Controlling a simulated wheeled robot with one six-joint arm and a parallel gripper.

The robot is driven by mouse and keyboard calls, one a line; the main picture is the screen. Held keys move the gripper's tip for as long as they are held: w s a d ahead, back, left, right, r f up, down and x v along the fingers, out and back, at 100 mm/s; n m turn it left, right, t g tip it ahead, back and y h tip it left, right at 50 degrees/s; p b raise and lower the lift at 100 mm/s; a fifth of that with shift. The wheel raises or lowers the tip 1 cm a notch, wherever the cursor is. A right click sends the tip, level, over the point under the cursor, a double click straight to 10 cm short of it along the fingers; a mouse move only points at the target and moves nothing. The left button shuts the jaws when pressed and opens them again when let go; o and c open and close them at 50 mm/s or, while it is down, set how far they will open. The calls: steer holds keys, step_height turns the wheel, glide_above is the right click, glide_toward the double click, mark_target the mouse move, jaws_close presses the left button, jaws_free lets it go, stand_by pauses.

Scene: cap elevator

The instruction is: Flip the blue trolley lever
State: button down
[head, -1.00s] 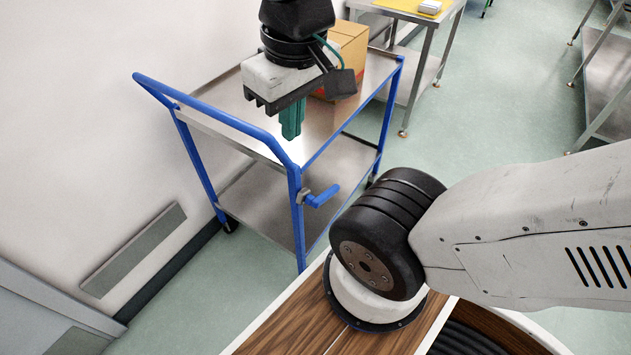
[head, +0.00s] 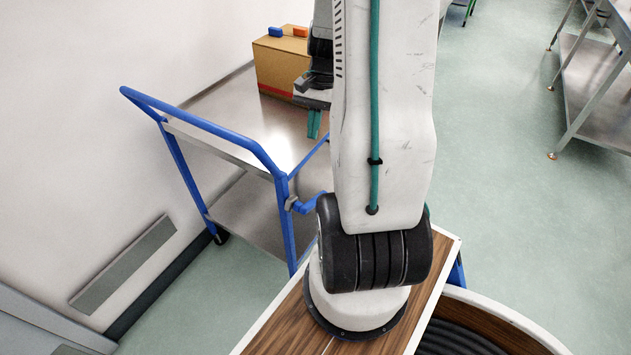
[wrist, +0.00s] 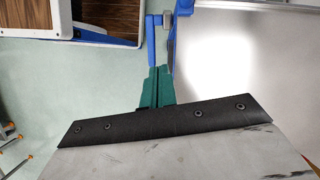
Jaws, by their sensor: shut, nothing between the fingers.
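The blue-framed trolley (head: 205,125) stands against the wall, with a metal top and a lower shelf. Its blue lever (head: 311,203) sticks out to the right from a grey bracket on the near corner post; my arm partly hides its end. In the wrist view the lever (wrist: 151,38) shows just beyond the fingertips, beside the grey bracket (wrist: 171,35). My gripper (head: 314,124) is partly hidden behind my arm in the head view. Its green fingers (wrist: 157,74) are shut and empty in the wrist view, pointing toward the lever; whether they touch it I cannot tell.
A cardboard box (head: 280,68) with a blue and an orange item on top sits at the trolley's far end. The wall (head: 60,150) is close on the left. A metal table (head: 595,75) stands at the far right, with open floor (head: 500,180) before it.

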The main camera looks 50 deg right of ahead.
steer(key=s+d+f+m, duration=0.3)
steer(key=d+f, duration=0.2)
steer(key=f, duration=0.2)
steer(key=shift+y, duration=0.4)
steer(key=x, duration=1.3)
steer(key=shift+w+a+f, duration=0.15)
steer(key=shift+a+f, duration=0.1)
steer(key=shift+w+f, duration=0.1)
steer(key=shift+f, duration=0.05)
